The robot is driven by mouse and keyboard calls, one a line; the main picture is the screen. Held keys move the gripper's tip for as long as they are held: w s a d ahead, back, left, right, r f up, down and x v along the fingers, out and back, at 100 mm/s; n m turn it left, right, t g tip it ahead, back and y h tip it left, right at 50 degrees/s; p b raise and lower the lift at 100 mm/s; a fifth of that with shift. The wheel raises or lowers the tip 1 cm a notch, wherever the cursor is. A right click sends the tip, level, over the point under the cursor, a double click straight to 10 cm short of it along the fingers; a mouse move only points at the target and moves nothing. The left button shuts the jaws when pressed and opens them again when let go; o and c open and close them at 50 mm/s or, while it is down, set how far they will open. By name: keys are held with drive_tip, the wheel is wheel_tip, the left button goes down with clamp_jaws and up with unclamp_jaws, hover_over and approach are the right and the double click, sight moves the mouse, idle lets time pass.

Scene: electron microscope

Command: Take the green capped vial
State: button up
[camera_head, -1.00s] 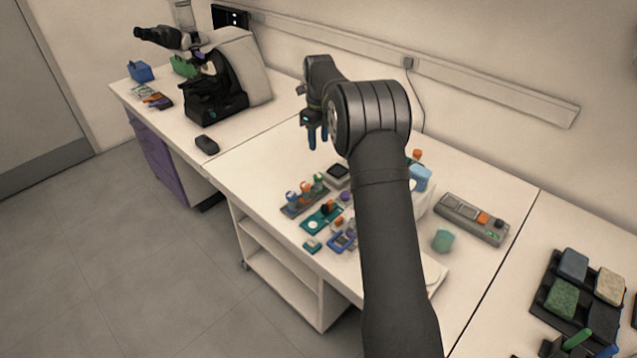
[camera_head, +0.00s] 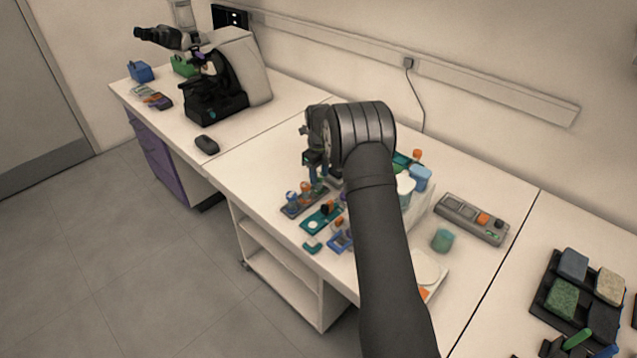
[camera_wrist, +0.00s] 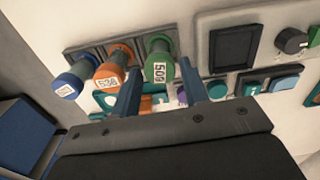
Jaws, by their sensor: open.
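The green capped vial (camera_wrist: 159,58) stands at the right end of a dark rack (camera_wrist: 88,50) in the wrist view, with a white label reading 500. To its left are an orange capped vial (camera_wrist: 111,70) and a blue capped vial (camera_wrist: 74,80). My gripper (camera_wrist: 159,68) is open, with one blue finger on each side of the green vial in the picture; I cannot tell whether they touch it. In the head view my gripper (camera_head: 318,180) is over the rack's far end and hides the green vial there.
A teal tray with small parts (camera_head: 322,217) lies beside the rack. A grey device with a dark square (camera_wrist: 234,47) is right of the green vial. A teal cup (camera_head: 442,240) and control box (camera_head: 472,218) stand farther right. The table left of the rack is clear.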

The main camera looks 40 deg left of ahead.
sight(320, 176)
wheel_tip(320, 176, down, 3)
drive_tip(key=shift+f, duration=0.15)
drive_tip(key=shift+w, duration=0.1)
drive_tip(key=c, duration=0.7)
drive_tip(key=shift+c, duration=0.2)
